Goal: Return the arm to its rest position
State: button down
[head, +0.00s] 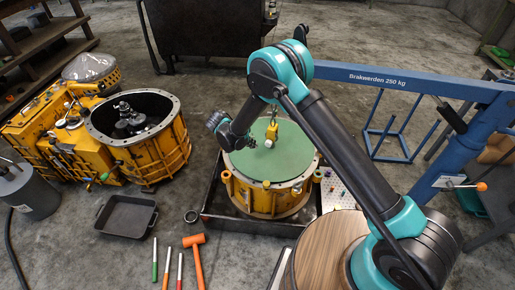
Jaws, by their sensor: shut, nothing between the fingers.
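My arm rises from the lower right, bends at a teal elbow and comes down toward the round yellow housing with a green top (250,166). My gripper (246,146) is small and dark in this view, above the green top. It looks shut and empty, though its fingers are hard to make out. A yellow hook block (272,131) hangs beside it on the right, above the same surface. Whether the two touch is unclear.
The yellow housing stands in a black tray (255,228). A blue crane beam (395,78) crosses the right side. A yellow gearbox casing (150,155) stands at left. An empty black pan (126,216), an orange hammer (196,262) and several tools lie on the floor in front.

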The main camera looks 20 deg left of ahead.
jog(key=shift+v, duration=1.4)
jog(key=w+d+r+n+g+y, duration=0.1)
jog(key=w+d+r+n, duration=0.1)
jog(key=w+d+r, duration=0.35)
jog(key=w+d+r+n+g, duration=0.1)
jog(key=w+d+r+n, duration=0.15)
jog(key=d+r, duration=0.55)
jog(key=d+r+n+y, duration=0.1)
jog(key=d+r+n, duration=0.1)
jog(key=d, duration=0.7)
jog(key=d+r+n, duration=0.2)
jog(key=d+r, duration=0.1)
jog(key=d, duration=0.7)
jog(key=s+d+r+n+y, duration=0.1)
jog(key=s+d+r+n, duration=0.1)
jog(key=s+d, duration=0.35)
jog(key=s+d+r+n+y, duration=0.1)
jog(key=s+d+n, duration=0.1)
jog(key=d, duration=0.7)
jog(key=s+d+f+n, duration=0.1)
jog(key=s+d+n, duration=0.3)
jog(key=s+d, duration=0.4)
jog(key=shift+s+d+y, duration=0.3)
jog(key=shift+s, duration=1.45)
jog(key=shift+f, duration=0.1)
